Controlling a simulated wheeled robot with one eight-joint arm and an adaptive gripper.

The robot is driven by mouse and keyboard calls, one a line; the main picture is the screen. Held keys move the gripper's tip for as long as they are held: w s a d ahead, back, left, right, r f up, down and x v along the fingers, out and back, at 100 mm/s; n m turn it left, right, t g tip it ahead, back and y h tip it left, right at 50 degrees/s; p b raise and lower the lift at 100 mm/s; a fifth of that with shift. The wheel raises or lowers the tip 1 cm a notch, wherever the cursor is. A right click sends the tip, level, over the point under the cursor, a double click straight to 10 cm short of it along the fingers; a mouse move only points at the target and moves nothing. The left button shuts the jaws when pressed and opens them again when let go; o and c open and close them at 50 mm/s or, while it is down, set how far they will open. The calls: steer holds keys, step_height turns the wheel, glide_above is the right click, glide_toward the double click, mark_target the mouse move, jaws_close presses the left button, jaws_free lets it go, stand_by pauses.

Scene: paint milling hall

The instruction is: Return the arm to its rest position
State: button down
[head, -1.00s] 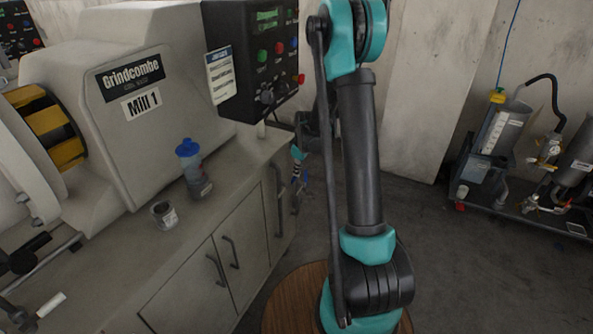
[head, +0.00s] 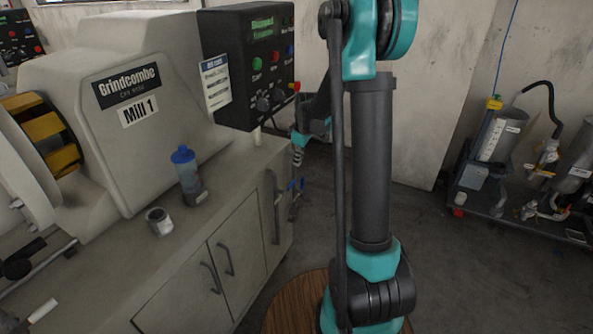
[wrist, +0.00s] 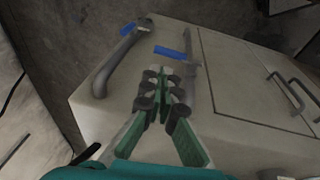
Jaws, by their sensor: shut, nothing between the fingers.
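My gripper (wrist: 162,92) shows in the wrist view with its green and dark fingers closed together and nothing between them. It is in front of the end of a pale cabinet, where grey pipes (wrist: 122,60) with blue handles (wrist: 170,52) run. I cannot tell the exact gap to them. In the head view my arm (head: 371,160) stands upright right of the mill. My gripper (head: 298,156) shows small beside the cabinet's end, below the control box, and is partly hidden.
The mill (head: 150,95) and its control box (head: 250,62) stand left of my arm. A blue-lidded bottle (head: 187,178) and a small can (head: 160,221) stand on the cabinet top (head: 232,165). A cart with metal vessels (head: 500,138) is at right. The floor between is clear.

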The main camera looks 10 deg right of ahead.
steer(key=s+d+r+m, duration=0.1)
steer(key=s+r+m, duration=0.15)
steer(key=s, duration=0.45)
steer(key=s+d+r+m, duration=0.1)
steer(key=s+r+m, duration=0.15)
steer(key=s, duration=0.55)
steer(key=s+d+f+m+t, duration=0.1)
steer(key=s+f+m, duration=0.1)
steer(key=s, duration=0.6)
steer(key=s+d+f+m+h, duration=0.1)
steer(key=s+f+m, duration=0.2)
steer(key=s, duration=0.4)
steer(key=shift+s+m+t, duration=0.35)
steer(key=shift+m+t, duration=0.05)
steer(key=shift+m, duration=0.1)
steer(key=shift+f, duration=0.1)
